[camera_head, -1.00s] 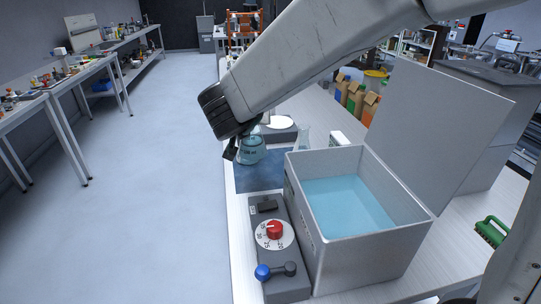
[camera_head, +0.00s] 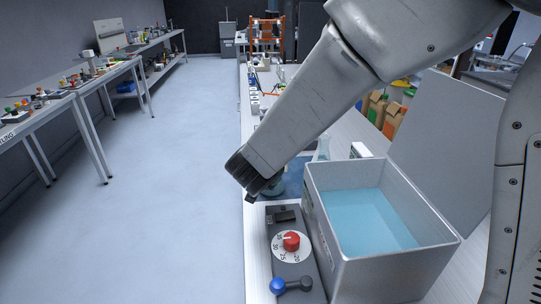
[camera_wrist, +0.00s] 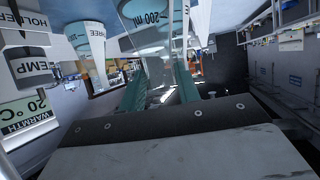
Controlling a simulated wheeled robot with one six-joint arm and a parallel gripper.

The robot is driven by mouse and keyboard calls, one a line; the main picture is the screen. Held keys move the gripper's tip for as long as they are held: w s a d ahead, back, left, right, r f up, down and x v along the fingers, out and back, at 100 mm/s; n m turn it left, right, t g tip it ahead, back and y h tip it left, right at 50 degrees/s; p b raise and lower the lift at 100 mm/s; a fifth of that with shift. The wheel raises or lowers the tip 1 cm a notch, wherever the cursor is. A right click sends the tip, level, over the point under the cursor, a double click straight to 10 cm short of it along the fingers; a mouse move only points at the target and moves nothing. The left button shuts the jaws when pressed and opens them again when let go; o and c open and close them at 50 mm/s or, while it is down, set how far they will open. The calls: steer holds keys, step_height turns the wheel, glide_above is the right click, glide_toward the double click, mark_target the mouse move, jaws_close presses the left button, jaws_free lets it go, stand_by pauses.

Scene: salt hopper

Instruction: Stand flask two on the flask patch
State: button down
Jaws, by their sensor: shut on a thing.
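My gripper (camera_head: 260,190) is shut on a glass flask with pale blue liquid, mostly hidden behind the gripper (camera_head: 274,188) in the head view. In the wrist view, seen upside down, the teal fingers (camera_wrist: 160,78) close on the clear flask (camera_wrist: 146,18) marked 200 ml; its number is not readable. The dark blue mat (camera_head: 294,176), apparently the flask patch, lies behind and beside the gripper, partly covered by my arm. I cannot tell whether the flask touches it. Another flask, labelled THREE (camera_wrist: 86,30), stands apart from it.
The open bath (camera_head: 456,246) with blue water and a raised lid stands right of the gripper. A grey control box (camera_head: 276,238) with a red dial and blue-ended lever lies in front. A clear flask (camera_head: 322,148) stands behind the bath's corner. The bench's left edge is close.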

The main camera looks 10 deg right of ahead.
steer(key=shift+f, duration=0.1)
steer(key=c, duration=1)
jaws_free()
steer(key=shift+s+r, duration=0.15)
steer(key=shift+r, duration=0.1)
steer(key=v, duration=1.1)
steer(key=shift+s, duration=0.25)
steer(key=shift+a, duration=0.1)
